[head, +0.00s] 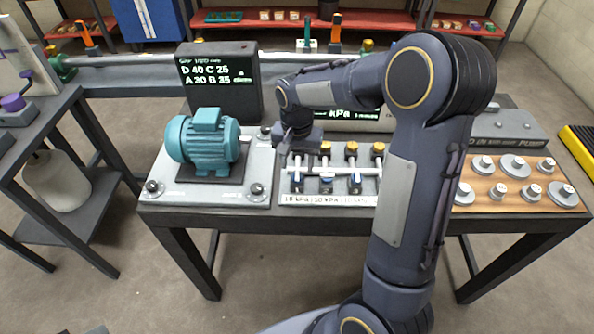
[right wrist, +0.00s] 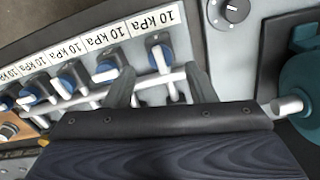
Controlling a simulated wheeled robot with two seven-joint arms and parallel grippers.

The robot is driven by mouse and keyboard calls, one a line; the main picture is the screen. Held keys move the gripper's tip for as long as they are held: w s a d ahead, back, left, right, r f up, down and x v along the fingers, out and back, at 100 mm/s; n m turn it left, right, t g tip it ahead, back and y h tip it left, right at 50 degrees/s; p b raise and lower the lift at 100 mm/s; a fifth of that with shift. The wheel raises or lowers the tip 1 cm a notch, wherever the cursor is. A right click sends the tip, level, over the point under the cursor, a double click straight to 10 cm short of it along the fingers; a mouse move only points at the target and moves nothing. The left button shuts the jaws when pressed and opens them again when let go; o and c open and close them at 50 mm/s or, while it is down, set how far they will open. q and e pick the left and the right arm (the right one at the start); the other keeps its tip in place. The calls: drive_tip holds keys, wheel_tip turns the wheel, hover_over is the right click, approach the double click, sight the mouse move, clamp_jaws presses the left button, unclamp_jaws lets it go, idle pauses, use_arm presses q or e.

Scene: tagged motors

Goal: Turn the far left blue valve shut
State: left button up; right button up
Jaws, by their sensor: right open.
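A row of blue valves with white handles stands on a panel in the middle of the bench. The far left blue valve (head: 297,183) is partly below my right gripper (head: 292,148) in the head view. In the right wrist view this valve (right wrist: 159,57) is at the right end of the row, its white handle running roughly up and down the picture. My right gripper (right wrist: 160,88) is open, its fingers apart to either side of the line to this valve, with nothing held between them. I cannot tell whether a finger touches it. My left gripper is not in view.
A teal motor (head: 205,143) on a grey plate (head: 195,193) stands left of the valves. A dark display (head: 218,84) stands behind it. A neighbouring blue valve (right wrist: 109,70) sits close beside one finger. A wooden board (head: 510,200) with metal discs lies right.

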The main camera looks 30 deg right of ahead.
sight(297, 176)
drive_tip(key=shift+f, duration=2.05)
drive_tip(key=c, duration=1)
drive_tip(key=shift+o, duration=0.2)
